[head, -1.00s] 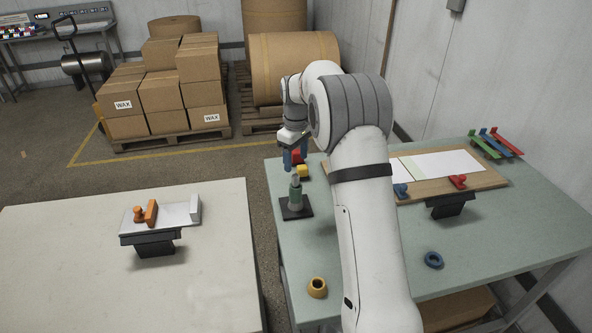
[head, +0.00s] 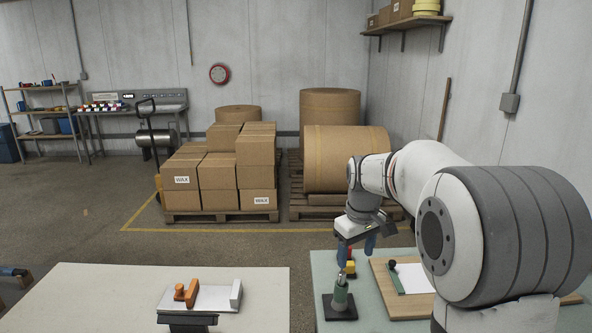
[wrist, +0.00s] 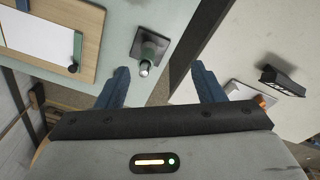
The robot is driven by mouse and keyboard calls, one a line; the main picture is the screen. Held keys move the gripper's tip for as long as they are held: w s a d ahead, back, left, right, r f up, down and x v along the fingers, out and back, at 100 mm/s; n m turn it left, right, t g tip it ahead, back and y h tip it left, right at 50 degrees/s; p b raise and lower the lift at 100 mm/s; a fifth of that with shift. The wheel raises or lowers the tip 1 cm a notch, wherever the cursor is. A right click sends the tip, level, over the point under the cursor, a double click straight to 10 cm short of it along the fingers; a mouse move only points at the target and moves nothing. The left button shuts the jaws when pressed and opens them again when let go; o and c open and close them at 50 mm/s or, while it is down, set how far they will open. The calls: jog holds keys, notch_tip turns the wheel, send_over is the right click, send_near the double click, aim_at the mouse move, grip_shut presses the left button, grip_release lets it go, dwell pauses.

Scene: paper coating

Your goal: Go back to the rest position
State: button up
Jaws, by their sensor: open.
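My gripper (head: 357,251) is open and empty, with its two blue fingers pointing down above the left back edge of the green table (head: 376,308). In the wrist view my gripper (wrist: 160,72) shows its fingers wide apart with nothing between them.
A pale table (head: 110,295) at left holds a plate with orange tools (head: 187,292). Boxes on pallets (head: 235,170) and large brown rolls (head: 345,158) stand behind.

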jog(key=s+f+m+t, duration=0.1)
jog(key=s+m, duration=0.4)
jog(key=s, duration=2.1)
jog(key=shift+s+f+m+t, duration=0.3)
jog(key=shift+m+t, duration=0.1)
jog(key=shift+t, duration=0.2)
